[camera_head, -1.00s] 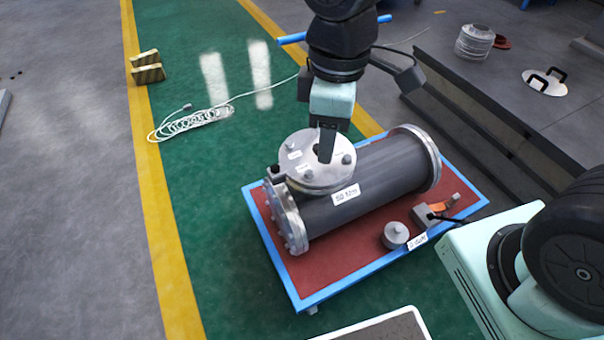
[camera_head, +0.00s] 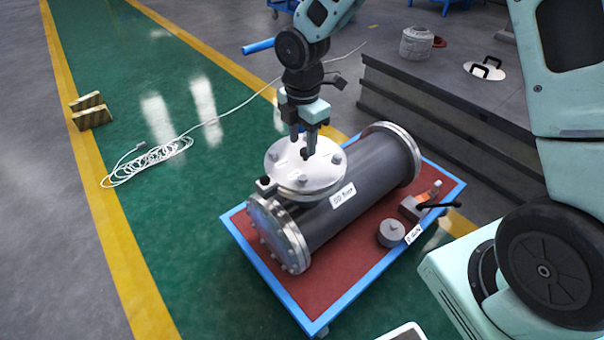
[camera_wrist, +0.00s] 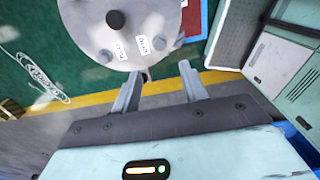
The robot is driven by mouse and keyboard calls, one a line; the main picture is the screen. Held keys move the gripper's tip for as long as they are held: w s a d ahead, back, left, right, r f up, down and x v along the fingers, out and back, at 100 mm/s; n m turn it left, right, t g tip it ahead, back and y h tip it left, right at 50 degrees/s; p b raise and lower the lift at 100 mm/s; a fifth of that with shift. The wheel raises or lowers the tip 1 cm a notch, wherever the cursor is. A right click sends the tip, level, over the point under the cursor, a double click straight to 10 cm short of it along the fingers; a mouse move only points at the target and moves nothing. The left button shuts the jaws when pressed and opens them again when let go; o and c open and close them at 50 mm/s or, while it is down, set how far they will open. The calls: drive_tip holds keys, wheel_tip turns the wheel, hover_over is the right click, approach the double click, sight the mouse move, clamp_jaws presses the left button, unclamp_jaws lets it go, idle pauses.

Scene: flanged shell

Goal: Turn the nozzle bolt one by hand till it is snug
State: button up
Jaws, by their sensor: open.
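The nozzle flange (camera_head: 306,180) is a round light-metal plate on top of the dark grey shell (camera_head: 362,192). Bolt heads stand around its rim, one at the right (camera_head: 337,158) and one at the front (camera_head: 299,179). In the wrist view the plate (camera_wrist: 85,25) shows two small labels beside grey bolt heads (camera_wrist: 158,42) (camera_wrist: 105,56); I cannot read which is bolt one. A dark round knob (camera_wrist: 116,19) is near its middle. My gripper (camera_head: 303,147) points down over the flange's far side. Its fingers (camera_wrist: 161,73) are apart with nothing held between them.
The shell lies on a red, blue-edged stand (camera_head: 335,285). A grey cylinder (camera_head: 391,233) and an orange-and-grey tool (camera_head: 424,203) lie at its right. A dark step (camera_head: 440,115) runs behind. A white cable coil (camera_head: 150,160) lies on the green floor, left.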

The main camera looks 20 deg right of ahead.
sight(302, 177)
wheel_tip(302, 177, down, 11)
drive_tip(key=shift+r+b, duration=0.15)
drive_tip(key=shift+b, duration=0.7)
clamp_jaws()
